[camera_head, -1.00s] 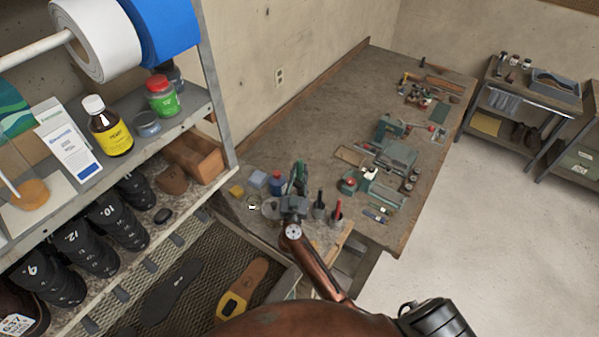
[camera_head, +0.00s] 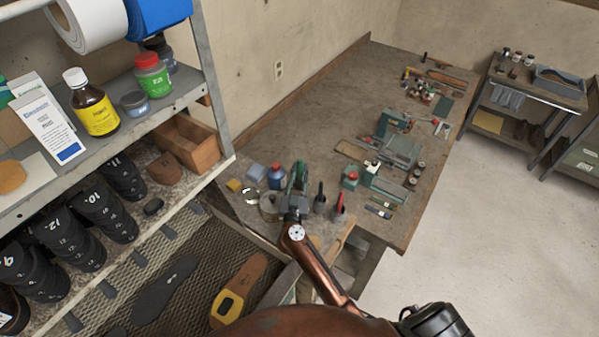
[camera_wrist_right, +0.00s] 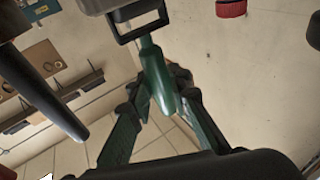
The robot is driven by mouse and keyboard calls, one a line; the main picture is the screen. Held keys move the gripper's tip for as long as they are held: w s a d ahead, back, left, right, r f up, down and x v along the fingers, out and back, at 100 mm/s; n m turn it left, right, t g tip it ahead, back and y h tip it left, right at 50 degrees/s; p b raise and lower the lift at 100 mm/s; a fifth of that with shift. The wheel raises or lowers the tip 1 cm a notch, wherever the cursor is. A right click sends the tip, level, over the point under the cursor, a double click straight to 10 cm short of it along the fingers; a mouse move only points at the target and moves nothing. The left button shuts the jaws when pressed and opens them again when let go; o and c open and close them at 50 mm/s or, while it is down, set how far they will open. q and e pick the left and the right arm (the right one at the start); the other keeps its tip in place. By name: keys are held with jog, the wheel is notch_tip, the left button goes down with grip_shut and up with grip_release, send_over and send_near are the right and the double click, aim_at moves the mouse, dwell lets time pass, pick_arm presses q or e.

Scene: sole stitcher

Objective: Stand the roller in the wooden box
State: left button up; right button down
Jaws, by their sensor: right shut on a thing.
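The roller (camera_wrist_right: 153,65) shows in the right wrist view, with a green tapered handle, a dark frame and a pale grey drum cut off by the top edge. My right gripper (camera_wrist_right: 165,95) is shut on its handle. In the head view my right gripper (camera_head: 298,178) is over the near end of the workbench, and I cannot clearly tell the roller from its green fingers there. The wooden box (camera_head: 190,145) is open-topped and stands on the rack at the left, well to the left of my right gripper. My left gripper is not in view.
The workbench (camera_head: 310,110) holds a blue-capped bottle (camera_head: 275,178), red and black tools and several small machines. A bottle (camera_head: 93,108) and a green jar (camera_head: 152,75) stand on the shelf above the box. A brown shoe last (camera_head: 164,169) is beside the box.

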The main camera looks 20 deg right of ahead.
aim_at(300, 161)
jog(key=shift+f+b, duration=0.5)
jog(key=shift+b, duration=0.05)
jog(key=shift+f, duration=0.8)
jog(key=c, duration=1.7)
grip_release()
notch_tip(300, 161, up, 10)
